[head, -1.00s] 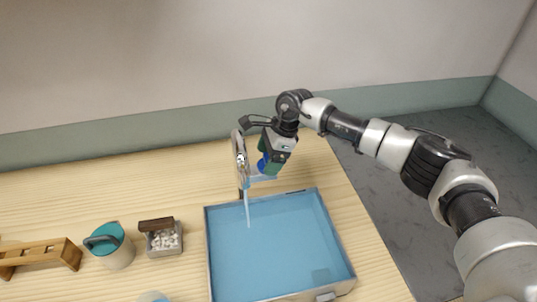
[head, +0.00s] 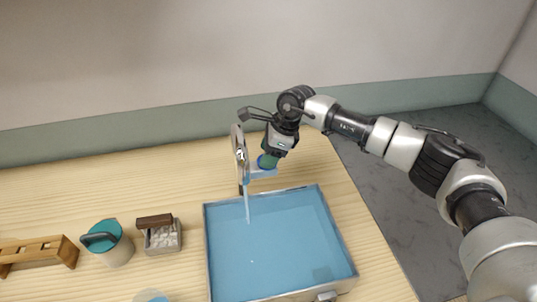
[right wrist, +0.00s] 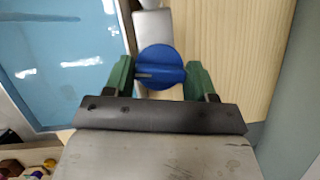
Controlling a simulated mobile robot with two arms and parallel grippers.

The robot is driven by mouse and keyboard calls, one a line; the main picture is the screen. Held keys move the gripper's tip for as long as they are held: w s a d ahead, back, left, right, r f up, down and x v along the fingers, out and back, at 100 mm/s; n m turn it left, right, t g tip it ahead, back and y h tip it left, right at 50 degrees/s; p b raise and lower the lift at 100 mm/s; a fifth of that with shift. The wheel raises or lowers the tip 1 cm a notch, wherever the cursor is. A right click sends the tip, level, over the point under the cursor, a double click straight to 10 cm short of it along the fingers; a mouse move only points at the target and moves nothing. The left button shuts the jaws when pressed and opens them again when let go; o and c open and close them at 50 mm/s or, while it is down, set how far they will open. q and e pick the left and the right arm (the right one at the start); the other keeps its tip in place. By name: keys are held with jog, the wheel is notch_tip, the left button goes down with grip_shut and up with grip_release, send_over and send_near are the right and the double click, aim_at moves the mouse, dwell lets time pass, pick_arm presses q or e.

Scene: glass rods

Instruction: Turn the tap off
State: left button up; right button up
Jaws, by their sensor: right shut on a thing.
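The tap (head: 240,150) is a silver arched spout at the back left corner of the blue-floored sink tray (head: 280,235). A thin stream of water (head: 247,205) runs from it into the tray. Its round blue knob (right wrist: 160,62) shows in the right wrist view, with a raised bar across it, on a grey arm (right wrist: 152,25). My right gripper (right wrist: 160,75) has green fingers on either side of the knob and is shut on it. In the head view the gripper (head: 268,160) points down just right of the spout and mostly hides the knob. My left gripper is not in view.
The tray fills the table's front right. To its left stand a small grey box of white pieces (head: 162,240), a teal-lidded jug (head: 108,242) and a wooden rack (head: 40,252). The table behind the tray is mostly clear, with a wall beyond.

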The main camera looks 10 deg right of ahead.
jog(key=m+t+b, duration=0.1)
jog(key=m, duration=0.1)
jog(key=m+b, duration=0.2)
jog(key=shift+f+m+t+h, duration=0.1)
jog(key=shift+m+t+h, duration=0.2)
jog(key=shift+t, duration=0.1)
jog(key=m+h+b, duration=0.1)
jog(key=m+b, duration=0.2)
jog(key=b, duration=0.1)
jog(key=m+t+h+b, duration=0.1)
jog(key=m+b, duration=0.3)
jog(key=shift+a+t, duration=0.1)
jog(key=shift+t, duration=0.2)
jog(key=shift+r+m+h+b, duration=0.2)
jog(key=shift+m+h+b, duration=0.6)
jog(key=shift+m+b, duration=1)
jog(key=shift+r, duration=0.1)
jog(key=o, duration=0.9)
jog(key=shift+s, duration=0.1)
jog(key=b+v, duration=0.1)
jog(key=v, duration=0.9)
jog(key=shift+s+r, duration=0.2)
jog(key=shift+r, duration=0.05)
